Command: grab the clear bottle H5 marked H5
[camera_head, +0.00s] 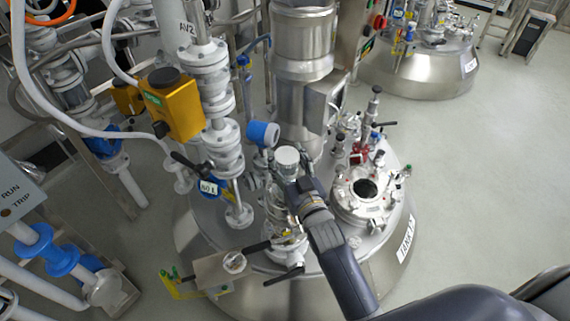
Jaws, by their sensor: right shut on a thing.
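My right arm comes in from the lower right, and its gripper (284,184) is over the front of the steel tank top. The gripper is shut on a white-capped thing (287,157), whose round top shows at the fingertips. Its body is mostly hidden by the gripper, and I cannot tell whether it is the clear bottle H5. No H5 marking is readable. A small clear round thing (234,262) sits on a metal plate at the tank's front left, apart from the gripper. My left gripper is not in view.
The tank (398,270) carries a round hatch (366,189) right of my gripper and a tall steel column (303,85) behind it. Valve piping with a yellow actuator (173,104) stands at left. A blue-ended fitting (262,134) is close by. Open floor lies at right.

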